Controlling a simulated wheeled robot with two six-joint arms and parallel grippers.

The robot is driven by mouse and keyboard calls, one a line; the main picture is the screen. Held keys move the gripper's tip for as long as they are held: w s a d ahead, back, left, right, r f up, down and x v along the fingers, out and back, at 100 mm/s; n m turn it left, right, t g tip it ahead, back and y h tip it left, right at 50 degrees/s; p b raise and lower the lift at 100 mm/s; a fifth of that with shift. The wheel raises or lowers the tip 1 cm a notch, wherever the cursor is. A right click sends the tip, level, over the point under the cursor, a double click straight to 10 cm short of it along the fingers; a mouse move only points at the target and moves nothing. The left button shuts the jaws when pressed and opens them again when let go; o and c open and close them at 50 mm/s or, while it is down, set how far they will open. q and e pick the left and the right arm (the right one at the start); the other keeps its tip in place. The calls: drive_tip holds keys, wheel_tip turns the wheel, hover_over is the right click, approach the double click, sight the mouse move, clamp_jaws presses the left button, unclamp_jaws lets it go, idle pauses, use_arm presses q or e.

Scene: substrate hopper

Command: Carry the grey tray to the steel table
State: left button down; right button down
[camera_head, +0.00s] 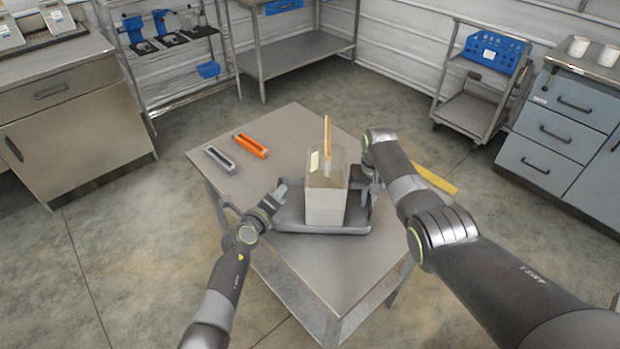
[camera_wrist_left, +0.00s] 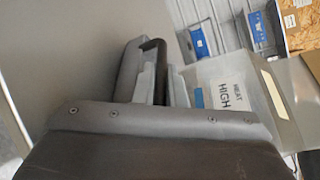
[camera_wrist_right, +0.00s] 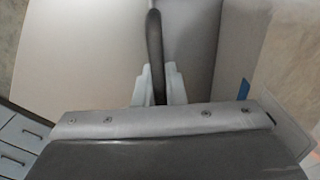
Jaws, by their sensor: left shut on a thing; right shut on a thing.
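The grey tray (camera_head: 292,226) is over the middle of a grey metal-topped table (camera_head: 310,262); I cannot tell whether it touches the top. A clear-walled container (camera_head: 325,200) with pale contents stands in the tray, and an orange-tan upright piece (camera_head: 327,137) shows at its top. My left gripper (camera_head: 279,192) is shut on the tray's left side; the left wrist view shows its pale fingers around a dark handle (camera_wrist_left: 154,46). My right gripper (camera_head: 368,181) is at the tray's right side, partly hidden by my arm. The right wrist view shows its fingers shut on a dark handle (camera_wrist_right: 154,40).
An orange holder (camera_head: 251,145) and a grey holder (camera_head: 220,160) lie on the table's far left. A yellow strip (camera_head: 436,179) is at the right edge. A workbench (camera_head: 290,57) stands at the back, a cart (camera_head: 470,112) and drawers (camera_head: 560,130) at the right.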

use_arm(q)
drive_tip(key=shift+a+f+b, duration=0.2)
drive_tip(key=shift+f+b, duration=0.15)
drive_tip(key=shift+f, duration=0.05)
use_arm(e)
drive_tip(key=shift+d+f, duration=0.3)
drive_tip(key=shift+f, duration=0.15)
use_arm(q)
drive_tip(key=c, duration=1.6)
unclamp_jaws()
use_arm(e)
drive_tip(key=c, duration=1.6)
unclamp_jaws()
use_arm(q)
drive_tip(key=shift+o, duration=0.5)
drive_tip(key=shift+s+d, duration=0.1)
use_arm(e)
drive_tip(key=shift+o, duration=0.5)
drive_tip(key=shift+s+r, duration=0.1)
use_arm(q)
drive_tip(key=shift+c, duration=0.2)
use_arm(e)
drive_tip(key=shift+a, duration=0.15)
